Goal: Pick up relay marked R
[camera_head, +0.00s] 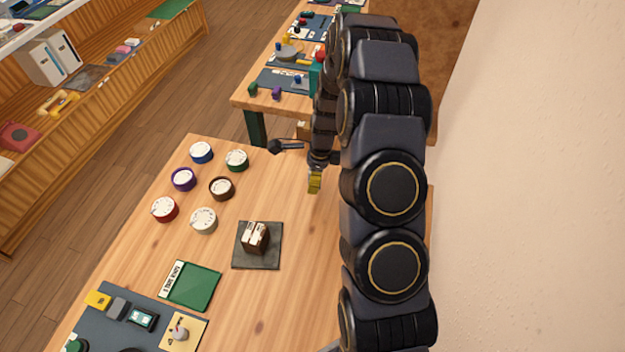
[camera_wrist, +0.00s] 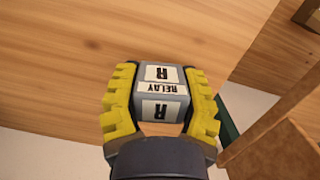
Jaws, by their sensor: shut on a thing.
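The relay marked R (camera_wrist: 161,92) is a small grey block with white labels reading "RELAY" and "R". It sits between the two yellow ridged fingers of my gripper (camera_wrist: 160,100) in the wrist view. The fingers are shut on its sides. In the head view my gripper (camera_head: 314,183) is over the far right part of the wooden table, and the relay itself cannot be made out there. Whether the relay touches the table is hard to tell.
Several round dials (camera_head: 203,220) stand on the table's left side. A dark block with white-labelled pieces sits on a grey mat (camera_head: 243,258). A green tray (camera_head: 200,290) lies nearer. A second table (camera_head: 262,104) stands behind. The wall is at the right.

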